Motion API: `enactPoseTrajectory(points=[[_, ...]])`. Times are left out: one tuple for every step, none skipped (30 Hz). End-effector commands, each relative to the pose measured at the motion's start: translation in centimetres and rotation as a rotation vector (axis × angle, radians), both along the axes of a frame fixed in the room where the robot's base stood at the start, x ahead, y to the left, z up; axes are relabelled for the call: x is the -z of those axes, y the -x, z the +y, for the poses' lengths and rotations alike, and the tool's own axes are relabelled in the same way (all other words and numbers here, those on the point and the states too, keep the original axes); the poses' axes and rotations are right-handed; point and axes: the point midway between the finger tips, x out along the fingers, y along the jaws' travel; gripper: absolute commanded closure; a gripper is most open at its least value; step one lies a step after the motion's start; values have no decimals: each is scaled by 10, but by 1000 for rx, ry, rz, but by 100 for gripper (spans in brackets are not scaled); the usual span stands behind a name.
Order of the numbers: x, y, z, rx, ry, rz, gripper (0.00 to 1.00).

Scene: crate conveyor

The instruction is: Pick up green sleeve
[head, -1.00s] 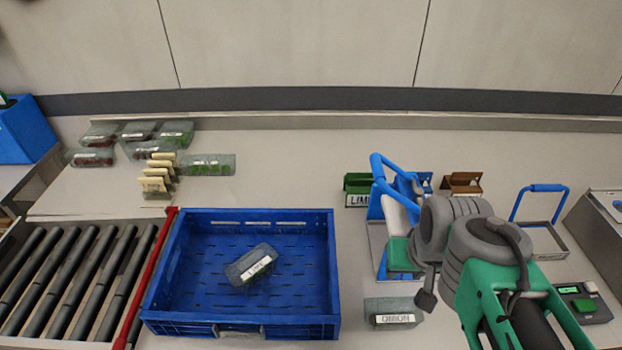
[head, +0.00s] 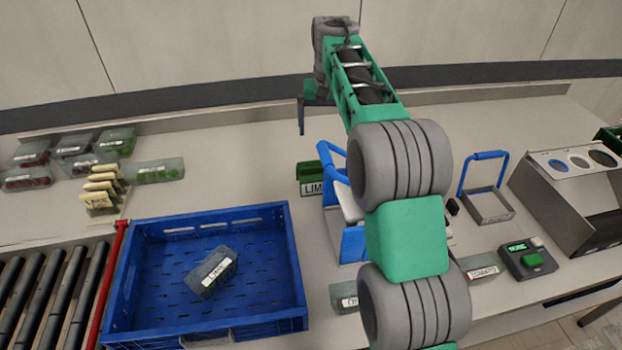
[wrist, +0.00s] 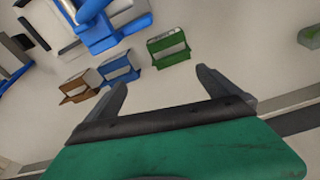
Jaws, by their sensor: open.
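The green sleeve (head: 307,180), with a white label reading "LIM...", stands on the table behind the blue-handled stand. In the wrist view the green sleeve (wrist: 169,48) lies just beyond and between the directions of my two fingers, apart from them. My gripper (head: 303,118) is above and behind the sleeve, near the back wall. In the wrist view my gripper (wrist: 163,82) is open with nothing between its fingers. A blue sleeve (wrist: 118,68) and a brown sleeve (wrist: 80,85) stand in a row beside the green one; my arm hides them in the head view.
A blue crate (head: 205,328) holds one labelled pack. Several packs (head: 155,172) lie at the back left. The blue-handled stand (head: 352,243) is close to the green sleeve. A blue-handled tray (head: 487,205) and a scale (head: 528,260) stand to the right.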

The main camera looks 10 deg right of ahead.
Motion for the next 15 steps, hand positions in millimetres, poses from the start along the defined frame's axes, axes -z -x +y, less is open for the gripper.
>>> enactPoseTrajectory(points=[[23,-19,5,-44,3,5,0],[33,-27,8,-71,5,10,0],[46,-32,11,-99,5,29,0],[57,-32,13,-116,3,52,0],[66,-30,15,-132,1,76,0],[77,-28,17,-146,-1,103,0],[83,-27,18,-154,-2,117,0],[89,-25,19,-160,-4,129,0],[95,-24,19,-164,-5,136,0],[100,-24,20,-165,-5,139,0],[104,-24,20,-165,-6,141,0],[110,-24,20,-165,-5,139,0],[114,-23,20,-164,-6,140,0],[118,-23,20,-164,-6,140,0],[123,-24,20,-164,-6,139,0]])
